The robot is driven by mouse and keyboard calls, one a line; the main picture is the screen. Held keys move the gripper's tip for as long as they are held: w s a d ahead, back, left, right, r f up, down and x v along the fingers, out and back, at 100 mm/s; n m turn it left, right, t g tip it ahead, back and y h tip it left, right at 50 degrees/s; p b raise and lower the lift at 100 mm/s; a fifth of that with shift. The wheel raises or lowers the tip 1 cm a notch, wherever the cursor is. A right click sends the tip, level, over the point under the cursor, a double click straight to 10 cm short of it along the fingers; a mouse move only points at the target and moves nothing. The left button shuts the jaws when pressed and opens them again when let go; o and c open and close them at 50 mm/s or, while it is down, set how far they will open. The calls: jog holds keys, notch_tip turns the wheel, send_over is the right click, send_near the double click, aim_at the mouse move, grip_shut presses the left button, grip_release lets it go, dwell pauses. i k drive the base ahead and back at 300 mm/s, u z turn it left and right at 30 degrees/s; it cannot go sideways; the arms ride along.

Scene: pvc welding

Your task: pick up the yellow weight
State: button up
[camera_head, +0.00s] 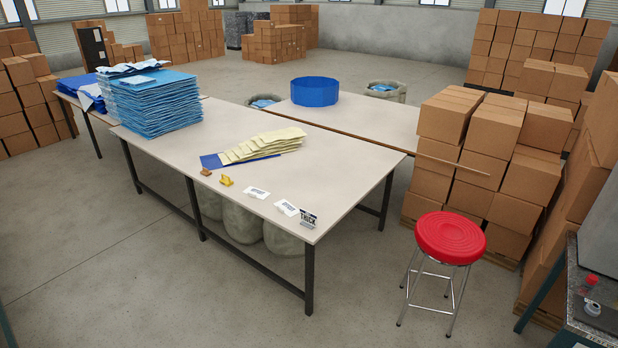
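A small yellow object (226,181), which looks like the yellow weight, sits on the near edge of the long white-topped table (330,160). A small brown object (206,172) of similar size is just to its left. A blue sheet with fanned cream sheets (262,146) lies just behind it. White labels (257,192) lie to its right along the same edge. My gripper is not in view, and nothing covers the yellow object.
A tall stack of blue sheets (155,100) stands on the table's left part. A blue round tub (315,91) is on the table behind. A red stool (450,238) and stacked cartons (490,140) stand at the right. The floor in front of the table is clear.

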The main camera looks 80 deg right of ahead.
aim_at(227, 182)
jog(key=z, duration=1.35)
jog(key=k, duration=0.25)
jog(key=z, duration=0.35)
jog(key=i, duration=0.45)
jog(key=z, duration=0.5)
jog(key=k, duration=0.5)
jog(key=u, duration=0.1)
